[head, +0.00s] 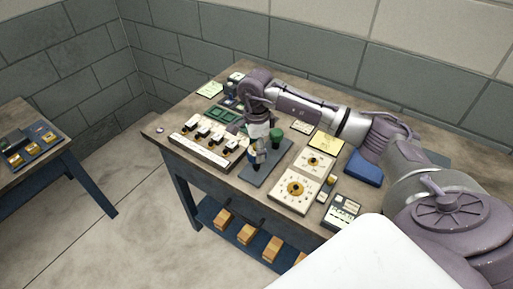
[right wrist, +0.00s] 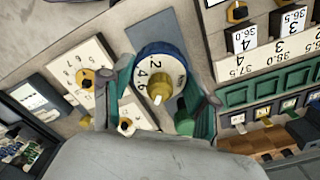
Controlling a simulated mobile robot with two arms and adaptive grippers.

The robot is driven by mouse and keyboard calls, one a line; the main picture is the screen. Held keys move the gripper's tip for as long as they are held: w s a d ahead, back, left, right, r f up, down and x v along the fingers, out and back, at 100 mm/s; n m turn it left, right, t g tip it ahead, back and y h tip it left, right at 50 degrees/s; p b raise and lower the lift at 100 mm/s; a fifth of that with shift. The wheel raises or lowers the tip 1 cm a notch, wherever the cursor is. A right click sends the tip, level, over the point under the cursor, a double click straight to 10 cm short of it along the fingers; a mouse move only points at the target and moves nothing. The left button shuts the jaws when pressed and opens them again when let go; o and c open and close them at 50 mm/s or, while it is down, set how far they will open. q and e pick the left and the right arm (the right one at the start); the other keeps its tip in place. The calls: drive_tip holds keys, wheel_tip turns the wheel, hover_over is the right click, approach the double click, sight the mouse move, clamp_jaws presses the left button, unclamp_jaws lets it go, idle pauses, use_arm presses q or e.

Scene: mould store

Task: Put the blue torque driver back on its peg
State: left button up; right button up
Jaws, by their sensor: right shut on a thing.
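The blue torque driver (right wrist: 143,58) sits between the fingers of my right gripper (right wrist: 158,103) in the right wrist view. Its end shows a white numbered dial with a tan knob, inside a blue ring. In the head view my right gripper (head: 258,143) is shut on it, and a small blue part of the driver (head: 253,158) shows below, over a dark grey plate (head: 269,176). My left gripper is not in view.
White dial boards (head: 281,197) lie right of the plate, with a blue box (head: 365,168) beyond. A white rack with numbered black-and-white blocks (head: 193,144) and a green tray (head: 222,115) stand to the left. The wall closes the back.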

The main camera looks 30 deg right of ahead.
drive_tip(key=shift+f+b, duration=0.85)
idle(0.6)
drive_tip(key=o, duration=1.4)
drive_tip(key=shift+c, duration=0.2)
drive_tip(key=shift+o, duration=1.1)
drive_tip(key=shift+r, duration=0.1)
drive_tip(key=shift+r+p, duration=2.1)
drive_tip(key=shift+r, duration=1.55)
